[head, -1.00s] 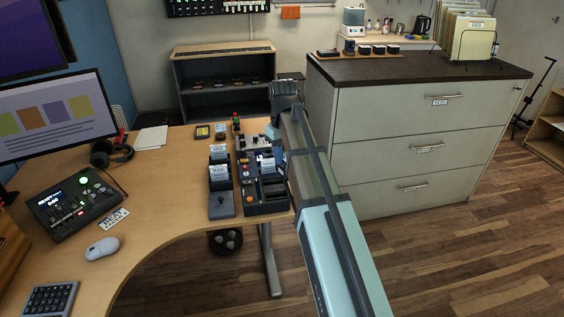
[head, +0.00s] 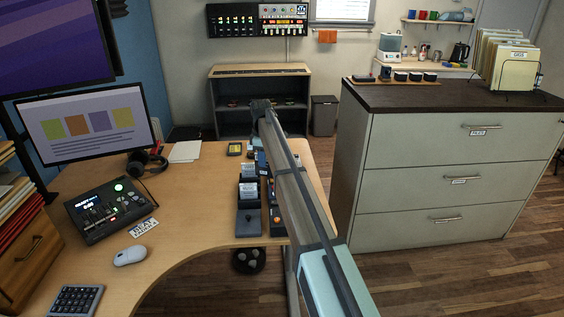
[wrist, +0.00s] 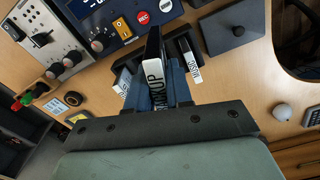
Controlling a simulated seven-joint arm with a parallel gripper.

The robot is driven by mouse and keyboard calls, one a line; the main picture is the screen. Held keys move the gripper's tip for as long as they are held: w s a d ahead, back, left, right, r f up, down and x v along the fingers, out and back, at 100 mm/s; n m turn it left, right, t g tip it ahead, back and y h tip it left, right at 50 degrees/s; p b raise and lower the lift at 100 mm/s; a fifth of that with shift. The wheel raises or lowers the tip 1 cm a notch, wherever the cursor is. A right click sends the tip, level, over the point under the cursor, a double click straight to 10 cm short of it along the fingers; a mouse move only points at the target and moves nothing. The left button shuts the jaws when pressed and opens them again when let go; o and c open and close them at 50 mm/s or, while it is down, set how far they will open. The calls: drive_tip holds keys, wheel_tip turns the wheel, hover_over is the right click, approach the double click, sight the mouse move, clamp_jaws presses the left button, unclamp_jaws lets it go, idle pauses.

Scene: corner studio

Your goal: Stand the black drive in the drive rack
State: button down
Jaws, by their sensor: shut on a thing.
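My gripper (wrist: 154,88) is shut on the black drive (wrist: 153,48), whose white label (wrist: 157,84) ends in "KUP". The drive rack (head: 249,204) is a dark holder near the desk's right edge with white-labelled drives in it. In the wrist view the held drive is between a drive labelled "MUSIC" (wrist: 193,69) and another white-labelled drive (wrist: 122,82). The drive's lower end is hidden, so I cannot tell whether it is in a slot or above one. In the head view my arm hides the gripper's fingers.
A blue device with round buttons (wrist: 118,22) stands right beside the rack. A grey mixer (wrist: 50,38) is near it. A grey block with a knob (head: 249,222) adjoins the rack's front. The desk (head: 205,195) left of the rack is clear.

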drive_tip(key=shift+w+a+f+n, duration=0.55)
drive_tip(key=shift+w+a+f, duration=0.55)
drive_tip(key=shift+f, duration=0.55)
drive_tip(key=shift+w+a+f+n, duration=0.6)
drive_tip(key=shift+w+a+f, duration=0.45)
drive_tip(key=shift+f, duration=0.6)
drive_tip(key=shift+w+a+f+n, duration=0.55)
drive_tip(key=shift+w+a+f, duration=0.55)
drive_tip(key=shift+f, duration=0.55)
drive_tip(key=shift+f, duration=0.7)
drive_tip(key=c, duration=0.9)
unclamp_jaws()
drive_tip(key=shift+c, duration=0.2)
drive_tip(key=shift+r, duration=0.1)
drive_tip(key=shift+r, duration=2.95)
